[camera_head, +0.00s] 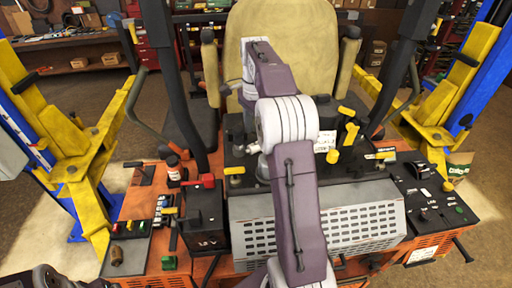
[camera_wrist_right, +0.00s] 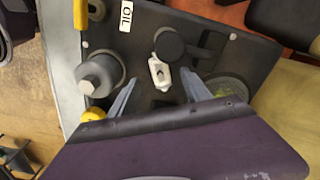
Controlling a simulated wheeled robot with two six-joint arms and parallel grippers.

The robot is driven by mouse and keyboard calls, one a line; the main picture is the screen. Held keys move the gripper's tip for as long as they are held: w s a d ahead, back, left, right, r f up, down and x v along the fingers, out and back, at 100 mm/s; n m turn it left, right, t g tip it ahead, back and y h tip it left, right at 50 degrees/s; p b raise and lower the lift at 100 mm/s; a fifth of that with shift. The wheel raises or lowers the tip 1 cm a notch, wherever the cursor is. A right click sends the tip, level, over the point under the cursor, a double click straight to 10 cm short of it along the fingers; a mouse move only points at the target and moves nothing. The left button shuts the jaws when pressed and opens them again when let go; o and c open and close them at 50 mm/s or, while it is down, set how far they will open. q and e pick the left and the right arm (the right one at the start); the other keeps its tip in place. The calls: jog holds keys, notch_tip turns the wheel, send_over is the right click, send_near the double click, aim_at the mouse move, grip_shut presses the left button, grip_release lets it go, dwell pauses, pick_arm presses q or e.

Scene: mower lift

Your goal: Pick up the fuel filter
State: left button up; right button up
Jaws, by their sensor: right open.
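A small white part with a dark centre, which looks like the fuel filter (camera_wrist_right: 160,72), sits on the dark engine deck in the right wrist view. My right gripper (camera_wrist_right: 160,92) is open, with its two grey fingers apart on either side below this part. Nothing is held between the fingers. In the head view my right arm reaches up the middle over the mower and hides the filter and most of the gripper. My left gripper does not show clearly in either view.
A grey cylinder (camera_wrist_right: 100,73) and a black round cap (camera_wrist_right: 169,44) stand close to the white part. The yellow seat (camera_head: 295,50) rises behind the deck. Yellow lift arms (camera_head: 75,150) flank the mower. A black battery-like box (camera_head: 205,215) stands left of my arm.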

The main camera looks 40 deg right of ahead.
aim_at(256, 143)
jog(key=f, duration=0.2)
jog(key=f+p, duration=0.1)
jog(key=f, duration=0.1)
jog(key=shift+w+d, duration=0.15)
jog(key=shift+d, duration=0.05)
jog(key=shift+s+d+f, duration=0.1)
jog(key=shift+s+f, duration=0.3)
jog(key=shift+f, duration=0.05)
jog(key=shift+w+f, duration=0.1)
jog(key=shift+w, duration=0.25)
grip_shut()
jog(key=shift+s, duration=0.1)
